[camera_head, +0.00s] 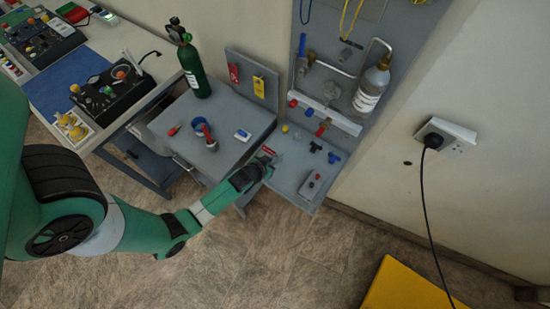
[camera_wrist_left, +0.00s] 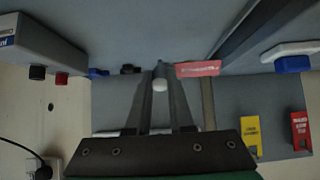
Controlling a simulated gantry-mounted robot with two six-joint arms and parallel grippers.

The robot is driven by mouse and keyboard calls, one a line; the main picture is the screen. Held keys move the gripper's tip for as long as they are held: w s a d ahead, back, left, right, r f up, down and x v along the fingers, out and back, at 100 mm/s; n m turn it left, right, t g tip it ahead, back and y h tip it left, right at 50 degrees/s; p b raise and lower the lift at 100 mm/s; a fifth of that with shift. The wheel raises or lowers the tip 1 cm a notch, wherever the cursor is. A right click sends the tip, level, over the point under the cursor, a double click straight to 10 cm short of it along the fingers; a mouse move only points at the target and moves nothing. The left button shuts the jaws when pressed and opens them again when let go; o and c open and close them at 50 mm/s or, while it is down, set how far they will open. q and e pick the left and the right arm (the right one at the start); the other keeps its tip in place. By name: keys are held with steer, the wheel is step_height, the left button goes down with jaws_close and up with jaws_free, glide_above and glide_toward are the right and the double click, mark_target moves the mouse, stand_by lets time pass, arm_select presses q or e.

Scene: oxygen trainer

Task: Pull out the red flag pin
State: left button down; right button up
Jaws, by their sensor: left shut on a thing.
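The red flag pin shows as a small red flag (camera_head: 268,151) with pale lettering, at the near left part of the grey panel shelf. In the left wrist view the flag (camera_wrist_left: 199,69) sticks out to the right beside my fingertips. My left gripper (camera_head: 269,161) reaches in from the lower left and is shut on the pin. In the left wrist view the fingers (camera_wrist_left: 161,72) are close together, with a small white round piece (camera_wrist_left: 160,85) between them. The pin's shaft and its hole are hidden by the fingers. My right gripper is not in view.
A grey box with a red button (camera_head: 317,176) and blue and black fittings (camera_head: 333,157) stand to the right on the shelf. A bottle (camera_head: 373,85) hangs on the panel. A green cylinder (camera_head: 192,65) stands on the grey cart. Yellow (camera_head: 258,86) and red tags hang behind.

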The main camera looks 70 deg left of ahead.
arm_select(q)
steer(key=shift+f+b, duration=0.6)
steer(key=shift+f, duration=0.45)
steer(key=shift+f+b, duration=0.45)
steer(key=shift+f, duration=0.05)
steer(key=c, duration=0.7)
jaws_free()
steer(key=p+v, duration=0.4)
steer(key=v, duration=0.7)
steer(key=shift+s+d+r, duration=0.15)
steer(key=shift+s+r, duration=0.1)
